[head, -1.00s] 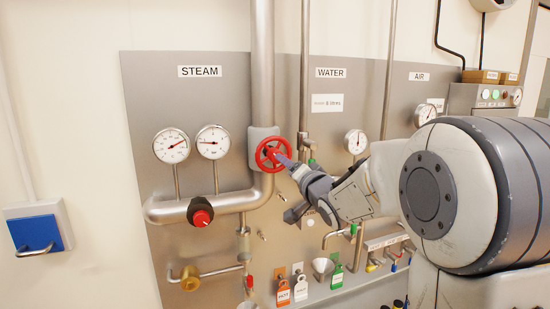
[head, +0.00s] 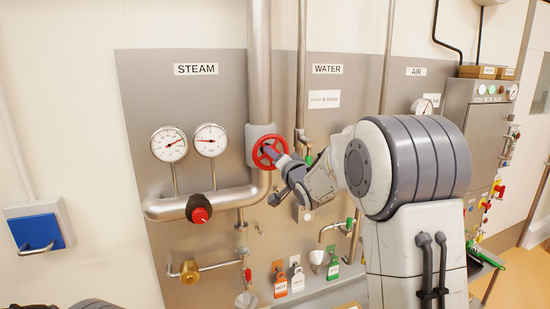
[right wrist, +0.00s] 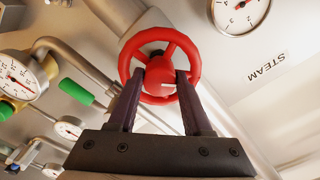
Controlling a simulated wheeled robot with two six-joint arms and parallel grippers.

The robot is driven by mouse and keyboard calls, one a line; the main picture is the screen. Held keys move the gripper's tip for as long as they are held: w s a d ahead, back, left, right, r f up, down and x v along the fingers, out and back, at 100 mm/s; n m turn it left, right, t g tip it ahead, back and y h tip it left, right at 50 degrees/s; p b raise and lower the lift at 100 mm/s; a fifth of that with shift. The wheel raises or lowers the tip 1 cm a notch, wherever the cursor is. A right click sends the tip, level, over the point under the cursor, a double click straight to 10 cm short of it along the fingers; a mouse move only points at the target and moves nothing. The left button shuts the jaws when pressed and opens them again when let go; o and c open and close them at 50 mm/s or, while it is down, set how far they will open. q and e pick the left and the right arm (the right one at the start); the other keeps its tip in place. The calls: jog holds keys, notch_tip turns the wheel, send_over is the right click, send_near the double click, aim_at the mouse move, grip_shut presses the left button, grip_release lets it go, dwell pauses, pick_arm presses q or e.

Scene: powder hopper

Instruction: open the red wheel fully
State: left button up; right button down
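The red wheel (head: 256,155) is a spoked handwheel on the thick vertical pipe under the STEAM sign (head: 196,69). My right gripper (head: 274,154) is at the wheel's front, with my arm coming from the right. In the right wrist view, the two dark fingers (right wrist: 159,76) flank the hub of the red wheel (right wrist: 193,62), one on each side, and appear closed on it. The rim and spokes show around the fingertips. How far the wheel is turned cannot be read. My left gripper is not in view.
Two steam gauges (head: 169,144) (head: 210,140) sit left of the wheel. A red knob (head: 199,213) is on the horizontal pipe below. Tags (head: 280,284) hang lower down. A vertical water pipe (head: 301,80) runs close on the right. A blue-fronted box (head: 36,231) is at far left.

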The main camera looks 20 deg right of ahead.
jog(key=shift+d+n+b, duration=0.1)
jog(key=shift+n+b, duration=7.85)
jog(key=shift+n, duration=5.85)
jog(key=c, duration=0.6)
grip_release()
jog(key=shift+s, duration=0.1)
